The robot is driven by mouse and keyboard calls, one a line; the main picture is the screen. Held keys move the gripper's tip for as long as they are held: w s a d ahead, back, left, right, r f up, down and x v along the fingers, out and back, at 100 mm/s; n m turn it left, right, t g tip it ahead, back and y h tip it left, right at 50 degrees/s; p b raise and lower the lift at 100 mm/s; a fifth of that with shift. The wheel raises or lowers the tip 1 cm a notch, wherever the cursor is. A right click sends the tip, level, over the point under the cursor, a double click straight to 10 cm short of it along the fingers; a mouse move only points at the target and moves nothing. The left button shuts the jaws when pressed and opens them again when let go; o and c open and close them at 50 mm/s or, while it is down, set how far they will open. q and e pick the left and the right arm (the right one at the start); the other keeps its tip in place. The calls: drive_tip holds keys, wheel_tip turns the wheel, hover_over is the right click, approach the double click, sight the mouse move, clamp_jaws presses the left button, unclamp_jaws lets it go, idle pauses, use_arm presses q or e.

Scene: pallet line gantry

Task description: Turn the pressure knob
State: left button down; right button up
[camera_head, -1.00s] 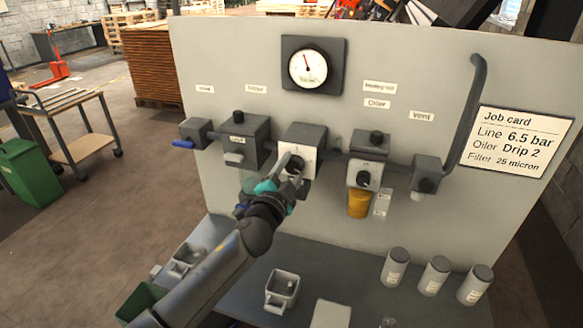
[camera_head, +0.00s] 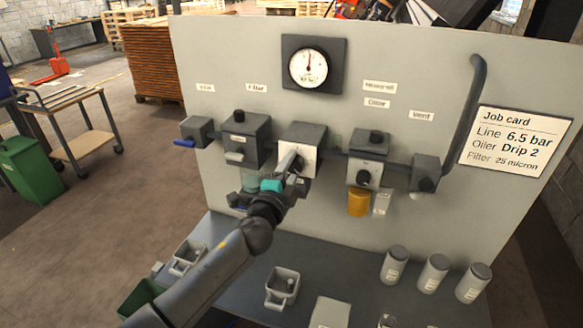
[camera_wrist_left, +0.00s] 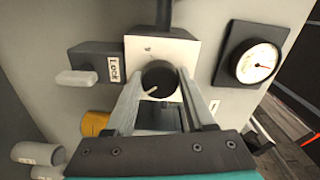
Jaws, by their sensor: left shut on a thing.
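The pressure knob (camera_wrist_left: 158,78) is a dark round knob with a pale pointer line, on the pale face of a grey regulator block (camera_head: 303,135) at the middle of the panel. My left gripper (camera_head: 291,162) reaches it from the front and is shut on it. In the left wrist view one finger lies on each side of the knob. In the head view the fingers partly hide the knob. The round pressure gauge (camera_head: 308,67) sits above, with its needle close to straight up. The job card (camera_head: 514,141) reads Line 6.5 bar. My right gripper is not in view.
A filter block (camera_head: 245,138) stands left of the regulator, an oiler block (camera_head: 367,148) with an amber bowl (camera_head: 358,203) right of it. Below, the grey bench (camera_head: 335,263) holds several lidded jars (camera_head: 435,272) and small bins (camera_head: 282,287).

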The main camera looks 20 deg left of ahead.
use_arm(q)
drive_tip(key=shift+c, duration=1.3)
unclamp_jaws()
drive_tip(key=s+b, duration=0.1)
drive_tip(key=s, duration=1.4)
drive_tip(key=shift+a+b, duration=0.25)
drive_tip(key=shift+b, duration=0.1)
drive_tip(key=shift+s, duration=0.1)
